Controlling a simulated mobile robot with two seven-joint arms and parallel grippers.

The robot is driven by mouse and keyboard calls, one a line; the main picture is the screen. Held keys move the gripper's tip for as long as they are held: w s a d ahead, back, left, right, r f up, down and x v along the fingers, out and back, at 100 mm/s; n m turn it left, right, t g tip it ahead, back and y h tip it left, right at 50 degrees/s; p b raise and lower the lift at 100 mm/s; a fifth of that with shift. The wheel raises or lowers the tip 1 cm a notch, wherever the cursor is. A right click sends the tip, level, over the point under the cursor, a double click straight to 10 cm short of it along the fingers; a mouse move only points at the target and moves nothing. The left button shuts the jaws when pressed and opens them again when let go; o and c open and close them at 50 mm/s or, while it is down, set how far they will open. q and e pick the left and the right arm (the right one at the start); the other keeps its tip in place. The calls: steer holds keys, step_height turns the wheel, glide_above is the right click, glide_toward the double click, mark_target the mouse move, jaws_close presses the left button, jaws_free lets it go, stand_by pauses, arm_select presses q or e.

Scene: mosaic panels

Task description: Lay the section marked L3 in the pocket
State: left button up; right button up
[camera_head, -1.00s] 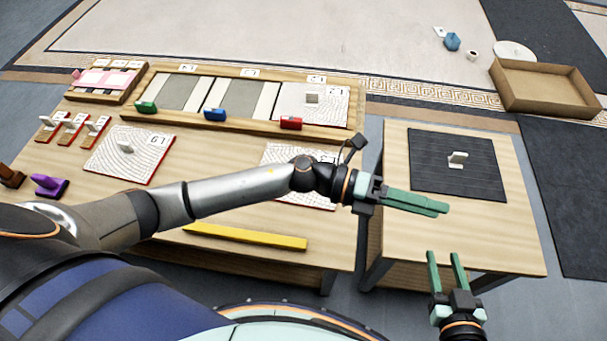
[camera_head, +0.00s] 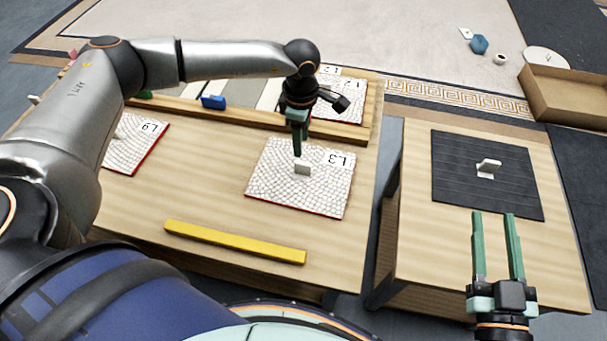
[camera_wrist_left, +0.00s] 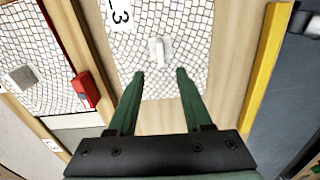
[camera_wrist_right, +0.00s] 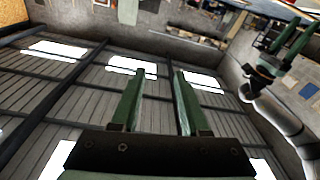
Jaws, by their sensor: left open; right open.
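The section marked L3 (camera_head: 320,191) is a square, white mosaic panel with a red edge, lying flat on the wooden table. A small light grip block (camera_head: 302,168) stands up from its middle. My left gripper (camera_head: 299,150) points down just above this block. In the left wrist view the open fingers (camera_wrist_left: 160,75) are just short of the block (camera_wrist_left: 157,52), apart from it. The pocket is in the wooden frame (camera_head: 340,128) at the back of the table, partly behind my left arm; another mosaic panel (camera_head: 338,107) fills its right end. My right gripper (camera_head: 496,220) is open and empty at the right.
A yellow bar (camera_head: 235,242) lies along the table's front. Another mosaic panel (camera_head: 133,140) is at the left. A blue block (camera_head: 213,102) sits on the frame's rail. The right table (camera_head: 410,240) carries a dark ribbed mat (camera_head: 450,165) with a light handle (camera_head: 488,169).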

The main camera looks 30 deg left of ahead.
mark_target(303, 163)
arm_select(q)
step_height(303, 163, down, 5)
steer(key=shift+r+b, duration=0.1)
steer(key=shift+b, duration=0.35)
steer(key=f, duration=0.2)
steer(key=f+b, duration=0.1)
steer(key=f, duration=0.1)
steer(key=shift+d+f, duration=0.2)
steer(key=shift+f, duration=0.05)
jaws_close()
arm_select(e)
steer(key=s+r+n+t+y, duration=0.2)
steer(key=r+y, duration=0.1)
steer(key=r, duration=0.3)
steer(key=s+a+r+n+t+y, duration=0.1)
steer(key=s+r+n+t+y, duration=0.1)
steer(key=r, duration=0.5)
steer(key=shift+s+r+n+y, duration=0.2)
steer(key=shift+s+n+y, duration=0.1)
steer(key=shift+n+y, duration=0.3)
arm_select(q)
steer(key=shift+w+r, duration=0.1)
arm_select(e)
steer(key=shift+a, duration=0.1)
